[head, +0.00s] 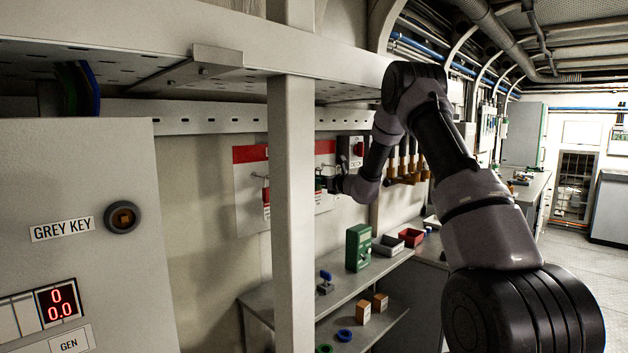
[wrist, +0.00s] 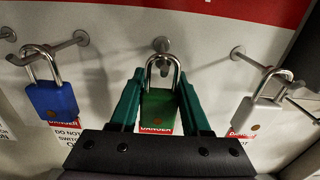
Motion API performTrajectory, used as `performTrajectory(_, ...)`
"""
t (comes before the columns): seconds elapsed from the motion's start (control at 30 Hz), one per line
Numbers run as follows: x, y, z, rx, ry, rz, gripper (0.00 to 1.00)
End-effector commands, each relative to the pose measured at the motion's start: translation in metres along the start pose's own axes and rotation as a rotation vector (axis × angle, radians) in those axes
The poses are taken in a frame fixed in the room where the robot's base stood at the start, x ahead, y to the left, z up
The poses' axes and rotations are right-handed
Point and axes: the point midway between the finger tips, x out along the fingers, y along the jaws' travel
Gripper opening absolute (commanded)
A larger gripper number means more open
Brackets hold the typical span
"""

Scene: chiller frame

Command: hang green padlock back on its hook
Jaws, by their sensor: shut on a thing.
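The green padlock (wrist: 158,108) is upright between the two green fingers of my gripper (wrist: 160,112), which is shut on its body. Its steel shackle points up and overlaps the end of the middle hook (wrist: 161,46) in the wrist view. I cannot tell whether the shackle is around the hook or just in front of it. In the head view my gripper (head: 324,184) is at the board, partly behind the upright post, and the padlock is too small to make out there.
A blue padlock (wrist: 52,97) hangs on the hook to the left, and a pale padlock (wrist: 257,116) on the hook to the right. A grey post (head: 291,200) stands in front of the red-banded board (head: 250,154). Below, a shelf holds a green box (head: 358,248) and bins (head: 411,238).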

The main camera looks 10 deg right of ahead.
Motion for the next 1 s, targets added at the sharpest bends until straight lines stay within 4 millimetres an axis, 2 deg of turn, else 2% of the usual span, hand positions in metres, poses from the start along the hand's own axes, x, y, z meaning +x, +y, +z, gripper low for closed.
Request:
performTrajectory(0.2, 0.0, 0.0, 0.0, 0.0, 0.0, 0.0, 0.0)
performTrajectory(0.23, 0.0, 0.0, 0.0, 0.0, 0.0, 0.0, 0.54)
performTrajectory(0.3, 0.0, 0.0, 0.0, 0.0, 0.0, 0.0, 0.81)
performTrajectory(0.67, -0.003, 0.0, 0.0, 0.0, 0.001, 0.0, 0.82)
performTrajectory(0.77, -0.013, -0.001, 0.0, -0.001, 0.002, -0.001, 0.82)
performTrajectory(1.0, -0.06, -0.001, 0.0, 0.001, 0.001, -0.003, 0.82)
